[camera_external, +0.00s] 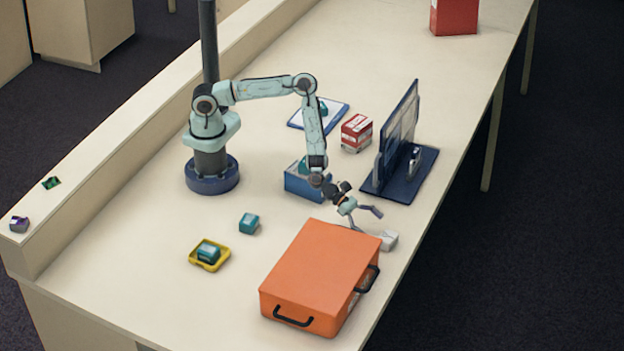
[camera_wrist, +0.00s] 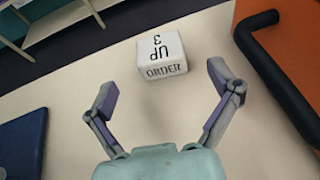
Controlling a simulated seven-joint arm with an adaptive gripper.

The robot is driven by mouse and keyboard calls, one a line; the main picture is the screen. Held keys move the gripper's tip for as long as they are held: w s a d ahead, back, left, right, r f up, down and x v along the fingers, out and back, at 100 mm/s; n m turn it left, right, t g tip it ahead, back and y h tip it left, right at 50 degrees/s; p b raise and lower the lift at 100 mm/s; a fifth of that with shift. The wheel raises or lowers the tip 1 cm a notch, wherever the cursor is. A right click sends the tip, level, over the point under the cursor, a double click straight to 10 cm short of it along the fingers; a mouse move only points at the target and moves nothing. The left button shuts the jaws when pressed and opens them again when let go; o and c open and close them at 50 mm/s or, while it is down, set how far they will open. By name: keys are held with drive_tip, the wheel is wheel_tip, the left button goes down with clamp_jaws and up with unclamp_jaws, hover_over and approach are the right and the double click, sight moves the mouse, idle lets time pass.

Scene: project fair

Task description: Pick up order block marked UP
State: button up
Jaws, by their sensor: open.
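The order block (camera_wrist: 161,54) is a small white block. In the wrist view its top reads "UP" and "3", upside down, and its near side reads "ORDER". It lies on the table, ahead of and roughly between my open fingers, and nothing touches it. In the external view the white block (camera_external: 389,240) lies by the far right corner of the orange case. My gripper (camera_external: 367,219) is open and empty just above and beside the block. Its two fingers also show spread apart in the wrist view (camera_wrist: 163,85).
The orange case (camera_external: 318,270) with black handles (camera_wrist: 275,70) stands close to the block. A dark blue stand (camera_external: 412,180) with upright panels is behind it. A blue box (camera_external: 305,185), a red-and-white box (camera_external: 356,133) and a yellow tray (camera_external: 222,262) are farther off. The table's right edge is near.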

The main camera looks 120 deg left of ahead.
sight(388, 236)
drive_tip(key=shift+x, duration=3)
drive_tip(key=c, duration=1.3)
